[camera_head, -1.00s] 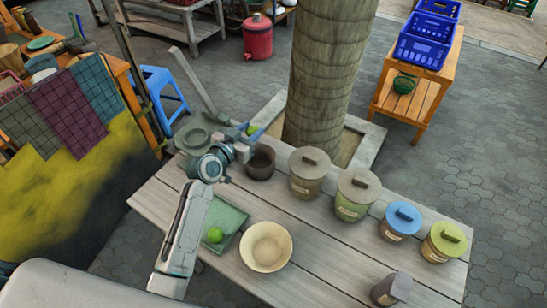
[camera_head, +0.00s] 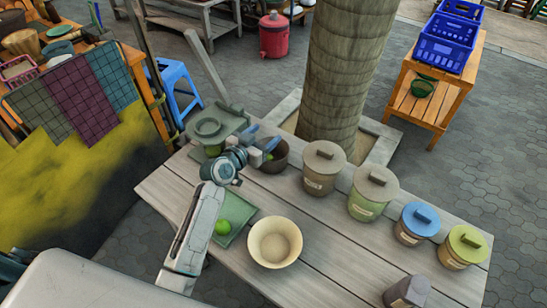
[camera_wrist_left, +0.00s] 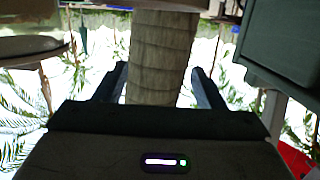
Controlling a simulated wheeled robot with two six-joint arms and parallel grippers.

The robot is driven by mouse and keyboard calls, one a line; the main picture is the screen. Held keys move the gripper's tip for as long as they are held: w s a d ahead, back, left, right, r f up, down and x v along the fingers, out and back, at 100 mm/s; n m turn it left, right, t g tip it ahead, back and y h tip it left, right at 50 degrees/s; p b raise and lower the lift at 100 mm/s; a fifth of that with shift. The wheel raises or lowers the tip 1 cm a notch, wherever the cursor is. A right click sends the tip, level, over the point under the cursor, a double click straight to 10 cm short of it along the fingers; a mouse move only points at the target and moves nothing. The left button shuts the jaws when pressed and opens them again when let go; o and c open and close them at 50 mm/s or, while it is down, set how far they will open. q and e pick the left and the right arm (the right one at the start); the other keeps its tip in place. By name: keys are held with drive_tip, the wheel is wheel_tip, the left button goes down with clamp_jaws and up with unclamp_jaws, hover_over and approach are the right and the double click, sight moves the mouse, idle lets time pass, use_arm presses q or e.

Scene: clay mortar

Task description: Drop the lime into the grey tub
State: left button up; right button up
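The lime (camera_head: 268,157) is a small green shape in the mouth of the dark grey tub (camera_head: 279,163), at its left side. Whether it rests on the bottom is hidden. My left gripper (camera_head: 265,142), with bluish fingers, is just above and behind the tub's left rim. In the left wrist view my left gripper (camera_wrist_left: 160,88) has its fingers wide apart. Nothing is between them but the distant trunk. A second, brighter green round fruit (camera_head: 222,227) lies on the green tray (camera_head: 238,211). My right gripper is not in view.
A cream bowl (camera_head: 274,243) stands right of the tray. Lidded pots (camera_head: 322,170) line the table's far side toward the right. A thick trunk (camera_head: 335,65) rises behind the table.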

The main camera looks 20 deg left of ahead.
use_arm(q)
drive_tip(key=b+v, duration=0.2)
drive_tip(key=v, duration=0.9)
drive_tip(key=shift+w+d, duration=0.1)
